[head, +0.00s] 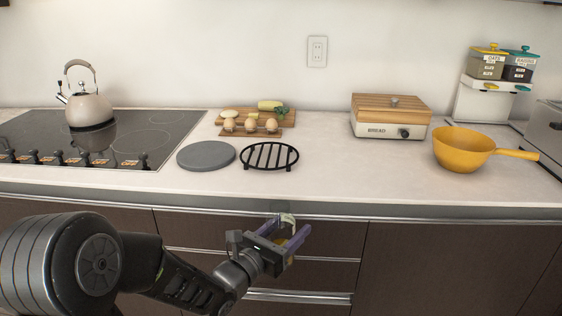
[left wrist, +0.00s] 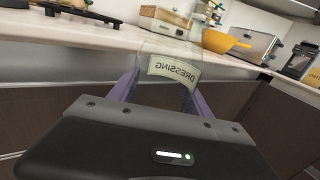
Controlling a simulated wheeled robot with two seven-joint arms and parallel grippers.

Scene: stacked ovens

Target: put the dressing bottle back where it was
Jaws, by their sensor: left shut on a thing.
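The dressing bottle (left wrist: 172,55) is clear glass with a label reading "DRESSING", which appears mirrored in the left wrist view. My left gripper (left wrist: 160,92) is shut on it, with a purple finger on each side. In the head view my left gripper (head: 289,233) is in front of the drawers, just below the counter's front edge. The bottle (head: 287,219) shows only in part there, between the fingers. My right gripper is not in view.
The counter (head: 330,180) has free room at its front middle. A black trivet (head: 269,156) and grey round board (head: 206,156) lie behind the gripper. A bread box (head: 390,118), yellow pan (head: 462,150), egg tray (head: 250,132) and kettle (head: 88,108) on the cooktop stand farther out.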

